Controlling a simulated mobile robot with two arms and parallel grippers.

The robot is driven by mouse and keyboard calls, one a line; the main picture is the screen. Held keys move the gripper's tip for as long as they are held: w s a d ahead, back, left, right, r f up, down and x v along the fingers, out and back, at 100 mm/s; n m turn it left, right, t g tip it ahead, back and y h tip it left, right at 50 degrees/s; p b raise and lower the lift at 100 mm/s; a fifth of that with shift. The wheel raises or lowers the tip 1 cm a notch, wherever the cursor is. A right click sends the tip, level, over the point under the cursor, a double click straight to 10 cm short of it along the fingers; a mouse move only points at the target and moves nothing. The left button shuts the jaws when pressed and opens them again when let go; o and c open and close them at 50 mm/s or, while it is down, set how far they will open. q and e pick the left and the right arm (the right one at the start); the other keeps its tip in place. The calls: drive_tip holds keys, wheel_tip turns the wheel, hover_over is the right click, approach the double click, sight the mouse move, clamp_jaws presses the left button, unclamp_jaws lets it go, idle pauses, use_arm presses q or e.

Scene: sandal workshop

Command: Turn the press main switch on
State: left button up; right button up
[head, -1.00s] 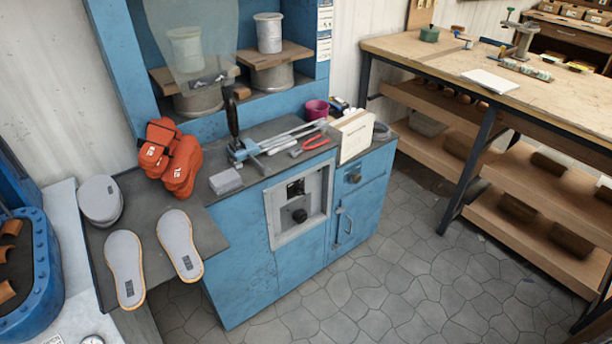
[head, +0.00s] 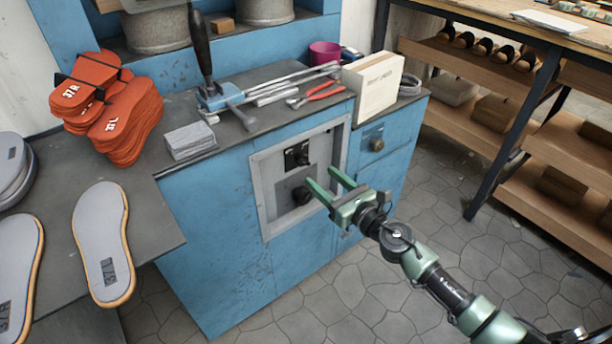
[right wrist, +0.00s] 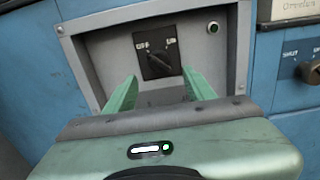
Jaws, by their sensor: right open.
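The press main switch (head: 297,155) is a dark square plate with a black knob, set in a grey-framed recess on the front of the blue cabinet. In the right wrist view the switch (right wrist: 155,62) shows OFF at its upper left and ON at its upper right. I cannot tell which label its knob points to. My right gripper (head: 323,174) has green fingers. It is open and empty in front of the recess, its fingers pointing at the panel. In the wrist view the fingers (right wrist: 157,90) stand to either side below the switch, apart from it. My left gripper is not in view.
A black round knob (head: 301,195) sits below the switch. A green light (right wrist: 213,27) is at its upper right in the wrist view.

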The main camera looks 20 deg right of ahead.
sight(306, 163)
drive_tip(key=x, duration=0.7)
drive_tip(key=shift+w+a+r, duration=0.1)
drive_tip(key=shift+w+a, duration=0.05)
drive_tip(key=shift+w, duration=0.2)
clamp_jaws()
